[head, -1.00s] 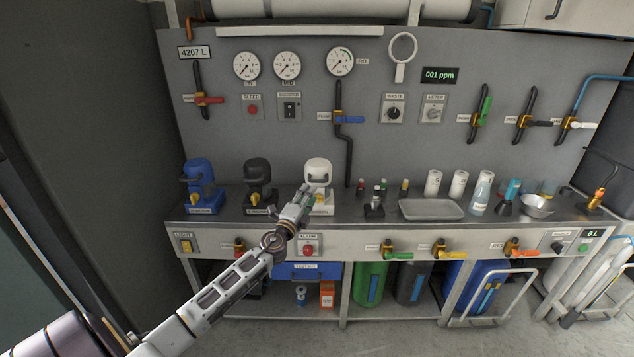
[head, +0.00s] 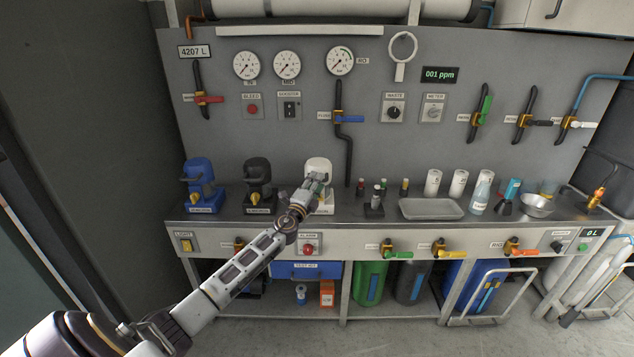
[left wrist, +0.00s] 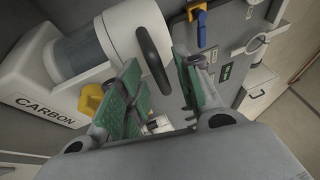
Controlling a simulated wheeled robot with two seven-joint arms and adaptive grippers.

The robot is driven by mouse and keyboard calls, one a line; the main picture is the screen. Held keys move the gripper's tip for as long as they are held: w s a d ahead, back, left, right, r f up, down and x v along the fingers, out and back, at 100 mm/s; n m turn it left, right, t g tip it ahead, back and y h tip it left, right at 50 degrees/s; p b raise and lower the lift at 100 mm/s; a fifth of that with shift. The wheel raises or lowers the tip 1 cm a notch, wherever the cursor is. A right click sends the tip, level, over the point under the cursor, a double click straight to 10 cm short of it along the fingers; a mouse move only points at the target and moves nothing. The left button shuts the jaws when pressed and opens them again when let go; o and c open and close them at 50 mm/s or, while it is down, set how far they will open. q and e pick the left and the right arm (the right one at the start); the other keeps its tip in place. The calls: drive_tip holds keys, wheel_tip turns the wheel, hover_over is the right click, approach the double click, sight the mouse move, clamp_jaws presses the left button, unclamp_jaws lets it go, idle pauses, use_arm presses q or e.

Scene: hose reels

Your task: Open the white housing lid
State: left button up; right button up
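The white housing (head: 318,164) stands on the counter, third from the left in the row of housings. In the left wrist view its white lid (left wrist: 122,30) and grey see-through body (left wrist: 80,50) show beside a base labelled CARBON (left wrist: 40,98). A black curved handle (left wrist: 153,55) sticks out from the lid. A yellow part (left wrist: 90,99) shows at the base, partly behind a finger. My left gripper (head: 316,185) is in front of the housing and hides its lower part. Its green-padded fingers (left wrist: 157,72) are open, with the handle in the gap near their tips. My right gripper is out of view.
A black housing (head: 258,174) and a blue housing (head: 199,177) stand to the left. Small bottles (head: 376,196) and a tray (head: 430,209) are to the right. A blue-handled valve (head: 348,119) is on the panel above. The counter front has a red alarm button (head: 308,248).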

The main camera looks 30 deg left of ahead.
use_arm(q)
drive_tip(key=shift+w+a+r, duration=0.15)
drive_tip(key=shift+w, duration=0.55)
clamp_jaws()
drive_tip(key=shift+r, duration=0.1)
